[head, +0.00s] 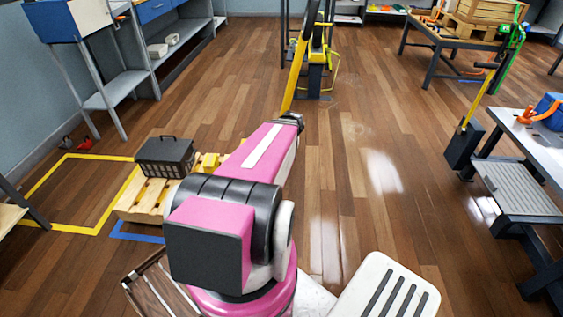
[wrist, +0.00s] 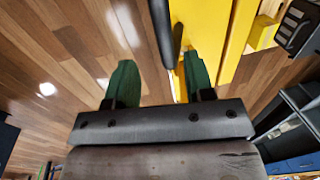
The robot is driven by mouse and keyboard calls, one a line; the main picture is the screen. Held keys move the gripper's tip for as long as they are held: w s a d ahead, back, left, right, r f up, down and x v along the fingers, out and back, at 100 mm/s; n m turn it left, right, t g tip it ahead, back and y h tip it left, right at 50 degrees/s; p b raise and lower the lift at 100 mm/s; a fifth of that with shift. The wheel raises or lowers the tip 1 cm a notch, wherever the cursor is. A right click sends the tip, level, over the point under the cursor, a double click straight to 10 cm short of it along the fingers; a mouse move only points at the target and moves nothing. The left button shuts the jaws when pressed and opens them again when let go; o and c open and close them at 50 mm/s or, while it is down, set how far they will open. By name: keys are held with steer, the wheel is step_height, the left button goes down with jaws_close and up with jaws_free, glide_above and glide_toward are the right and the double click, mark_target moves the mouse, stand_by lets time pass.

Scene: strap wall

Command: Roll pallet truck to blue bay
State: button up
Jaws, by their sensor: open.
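A slatted wooden pallet (head: 138,198) carries a black crate (head: 165,156) and sits at the left, with yellow parts (head: 211,160) beside the crate. Blue floor tape (head: 136,237) shows along the pallet's near edge; the rest of that bay is hidden. My arm hides most of the truck in the head view. In the wrist view a large yellow part (wrist: 212,45), apparently the truck's, lies close beyond my gripper (wrist: 155,85). My green fingers are open. A dark bar (wrist: 163,30) reaches toward the gap between them; contact cannot be told.
A yellow-taped floor area (head: 90,156) lies left of the pallet. A yellow bar (head: 297,75) stands beyond my arm, before a dark rack. A workbench (head: 530,135) and a black box (head: 463,147) with a yellow pole are right. The middle floor is clear.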

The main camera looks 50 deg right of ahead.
steer(key=shift+s+d+r, duration=0.1)
steer(key=shift+s+r, duration=0.05)
steer(key=shift+r, duration=0.7)
steer(key=shift+s+d+r, duration=0.1)
steer(key=shift+s+r, duration=0.05)
steer(key=shift+r, duration=0.65)
steer(key=shift+s+d+r, duration=0.1)
steer(key=shift+s+r, duration=0.05)
steer(key=shift+r, duration=0.7)
